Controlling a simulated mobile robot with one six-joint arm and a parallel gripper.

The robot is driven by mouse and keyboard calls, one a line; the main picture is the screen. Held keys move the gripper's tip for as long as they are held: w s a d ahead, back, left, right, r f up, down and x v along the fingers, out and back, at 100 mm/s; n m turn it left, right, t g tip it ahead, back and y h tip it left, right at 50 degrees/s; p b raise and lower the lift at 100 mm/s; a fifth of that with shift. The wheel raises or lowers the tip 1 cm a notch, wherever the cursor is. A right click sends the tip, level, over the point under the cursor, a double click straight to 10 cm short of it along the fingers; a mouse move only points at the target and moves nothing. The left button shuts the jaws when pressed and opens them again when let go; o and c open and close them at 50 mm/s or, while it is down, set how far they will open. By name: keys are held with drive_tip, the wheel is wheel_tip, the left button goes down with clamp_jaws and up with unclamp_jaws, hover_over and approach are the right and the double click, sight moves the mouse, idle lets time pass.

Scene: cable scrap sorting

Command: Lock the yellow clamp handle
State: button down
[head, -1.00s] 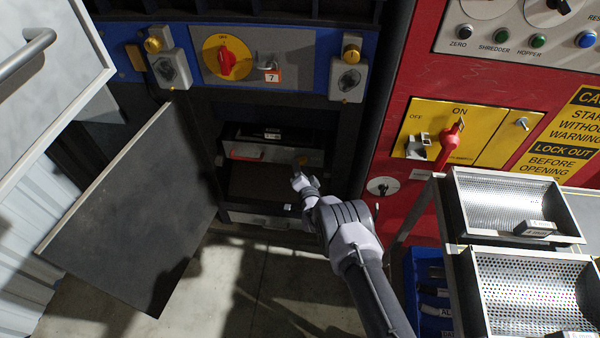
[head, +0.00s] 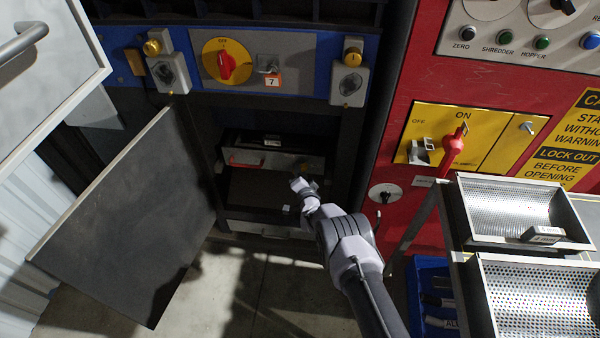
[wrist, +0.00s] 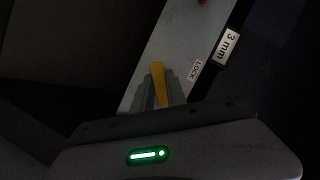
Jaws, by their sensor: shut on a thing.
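The yellow clamp handle (wrist: 158,80) shows in the wrist view, on a grey metal plate (wrist: 178,45) with a small LOCK label (wrist: 195,70) to its right. My gripper (wrist: 157,97) is shut on the handle, with the fingers at its two sides and the handle's tip sticking out beyond them. In the head view my gripper (head: 303,186) reaches into the dark open cabinet, at the right end of the grey drawer front (head: 275,161). There the handle is mostly hidden by my gripper.
A dark cabinet door (head: 125,225) hangs open at the left. A red panel (head: 390,130) stands close at the right of the opening. Perforated trays (head: 520,210) stand at the right of my arm.

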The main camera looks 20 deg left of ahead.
drive_tip(key=shift+s+a+r+n+h, duration=0.1)
drive_tip(key=shift+a+n+h, duration=0.05)
drive_tip(key=shift+n+h, duration=0.85)
drive_tip(key=shift+w+a+r+n+h, duration=0.15)
drive_tip(key=shift+n+h, duration=0.45)
drive_tip(key=shift+n, duration=0.75)
drive_tip(key=shift+s+a+f+n+h, duration=0.1)
drive_tip(key=shift+s+a+n+h, duration=0.05)
drive_tip(key=shift+n+h, duration=0.85)
drive_tip(key=shift+n, duration=0.25)
drive_tip(key=c, duration=1.3)
unclamp_jaws()
drive_tip(key=shift+c, duration=0.2)
